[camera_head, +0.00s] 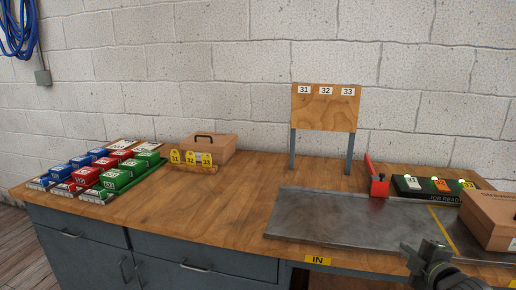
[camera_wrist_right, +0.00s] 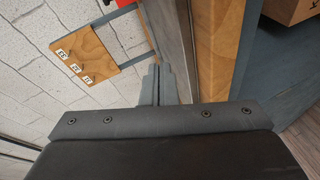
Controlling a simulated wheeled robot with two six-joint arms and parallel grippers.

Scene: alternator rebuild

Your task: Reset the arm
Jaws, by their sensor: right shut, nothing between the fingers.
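My right gripper (camera_head: 416,250) is at the lower right of the head view, over the front part of the grey metal plate near the bench's front edge. It also shows in the right wrist view (camera_wrist_right: 161,70), where its two fingers are together with nothing between them. My right arm runs out of the bottom edge of the head view. My left arm and gripper do not show in either view.
A grey metal plate (camera_head: 330,218) lies on the wooden bench (camera_head: 200,212). A cardboard box (camera_head: 490,218) stands at its right. Coloured boxes (camera_head: 117,180) stand left. The bench's left middle is clear.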

